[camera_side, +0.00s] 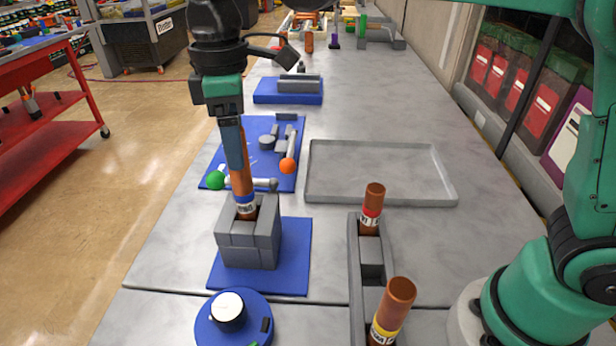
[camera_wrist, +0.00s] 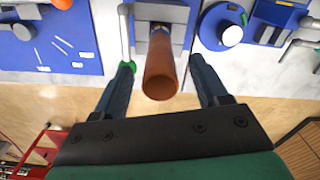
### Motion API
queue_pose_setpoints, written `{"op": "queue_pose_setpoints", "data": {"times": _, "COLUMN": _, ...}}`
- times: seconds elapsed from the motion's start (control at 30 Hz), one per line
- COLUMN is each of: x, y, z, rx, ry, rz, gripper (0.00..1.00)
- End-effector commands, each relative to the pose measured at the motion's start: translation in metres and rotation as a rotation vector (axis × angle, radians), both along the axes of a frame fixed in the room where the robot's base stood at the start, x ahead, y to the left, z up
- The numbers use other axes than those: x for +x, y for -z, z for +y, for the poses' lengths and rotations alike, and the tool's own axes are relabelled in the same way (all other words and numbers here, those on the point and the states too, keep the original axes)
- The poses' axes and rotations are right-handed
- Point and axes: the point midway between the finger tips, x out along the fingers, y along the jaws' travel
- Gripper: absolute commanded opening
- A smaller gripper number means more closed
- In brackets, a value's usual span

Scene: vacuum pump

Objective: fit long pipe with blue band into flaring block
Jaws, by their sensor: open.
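The long copper pipe with a blue band (camera_side: 241,184) stands nearly upright, with its lower end down in the opening of the grey flaring block (camera_side: 249,246). The blue band shows just above the block's top. How deep the pipe sits is hidden by the block. My gripper (camera_side: 235,160) is above the block, around the pipe's upper part. In the wrist view, the open end of the pipe (camera_wrist: 161,82) is between the two fingers of my gripper (camera_wrist: 163,70), with a visible gap on each side.
The block stands on a blue mat (camera_side: 294,262). A red-banded pipe (camera_side: 373,205) and a yellow-banded pipe (camera_side: 393,308) stand in a grey rack at the right. An empty grey tray (camera_side: 449,187) lies behind. A round blue base (camera_side: 207,325) is in front.

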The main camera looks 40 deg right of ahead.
Motion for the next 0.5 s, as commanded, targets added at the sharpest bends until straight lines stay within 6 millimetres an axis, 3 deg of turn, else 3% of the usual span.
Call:
{"op": "queue_pose_setpoints", "data": {"times": 0.3, "x": 0.000, "y": -0.059, "z": 0.000, "rx": 0.000, "ry": 0.000, "rz": 0.000, "gripper": 0.67}}
{"op": "queue_pose_setpoints", "data": {"times": 0.5, "x": 0.001, "y": -0.081, "z": 0.000, "rx": 0.000, "ry": 0.000, "rz": 0.000, "gripper": 0.67}}
